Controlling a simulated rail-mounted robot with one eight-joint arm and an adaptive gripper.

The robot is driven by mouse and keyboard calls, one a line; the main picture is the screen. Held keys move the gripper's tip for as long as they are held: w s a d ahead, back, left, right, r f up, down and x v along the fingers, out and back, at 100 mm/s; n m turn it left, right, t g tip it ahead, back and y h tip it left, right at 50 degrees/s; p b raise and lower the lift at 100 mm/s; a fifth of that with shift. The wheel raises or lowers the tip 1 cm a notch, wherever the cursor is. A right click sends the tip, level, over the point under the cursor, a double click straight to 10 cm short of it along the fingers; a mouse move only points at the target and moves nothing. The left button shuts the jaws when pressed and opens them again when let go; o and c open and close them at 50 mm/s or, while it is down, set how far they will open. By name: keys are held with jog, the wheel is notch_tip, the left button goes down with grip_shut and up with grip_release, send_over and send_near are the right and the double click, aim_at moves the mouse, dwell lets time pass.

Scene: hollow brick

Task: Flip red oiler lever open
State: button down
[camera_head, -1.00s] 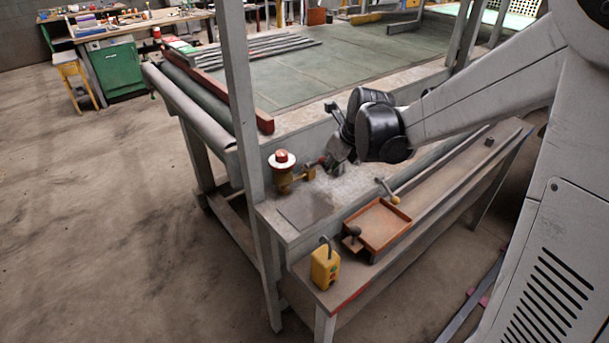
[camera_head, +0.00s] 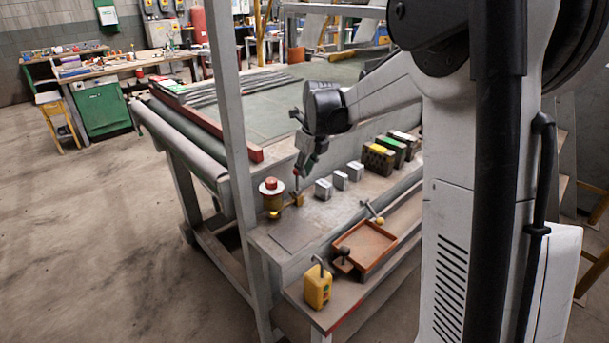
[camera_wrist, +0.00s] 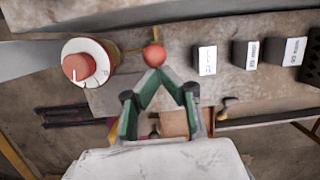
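The oiler (camera_head: 271,194) has a yellow body and a red and white cap, and stands at the bench's left end. In the wrist view the oiler (camera_wrist: 88,64) is seen at the left, cap facing the camera. Its thin lever (camera_head: 297,186) stands up close to vertical beside it. The lever's red ball knob (camera_wrist: 154,54) is at the tips of my gripper (camera_wrist: 157,72). The green-padded fingers meet in a point there. Whether the knob is pinched or only touched is unclear. In the head view my gripper (camera_head: 300,163) is small, just above the lever.
Small grey blocks (camera_head: 323,190) stand right of the lever, with dark boxes (camera_head: 378,158) farther back. A grey post (camera_head: 240,150) rises near the oiler. An orange tray (camera_head: 364,247) and a yellow control box (camera_head: 317,287) are on the lower shelf.

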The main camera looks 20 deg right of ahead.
jog(key=shift+w+a+r, duration=0.15)
jog(key=shift+w+r, duration=0.1)
jog(key=shift+w, duration=0.25)
jog(key=shift+a, duration=0.2)
jog(key=shift+w+a+r+p, duration=0.15)
jog(key=shift+w+r+p, duration=0.2)
jog(key=shift+w+r, duration=0.1)
notch_tip(320, 180, up, 8)
jog(key=w+p, duration=0.2)
jog(key=p, duration=0.2)
jog(key=shift+a+r+p, duration=0.25)
jog(key=shift+a+p, duration=0.05)
jog(key=shift+s, duration=0.1)
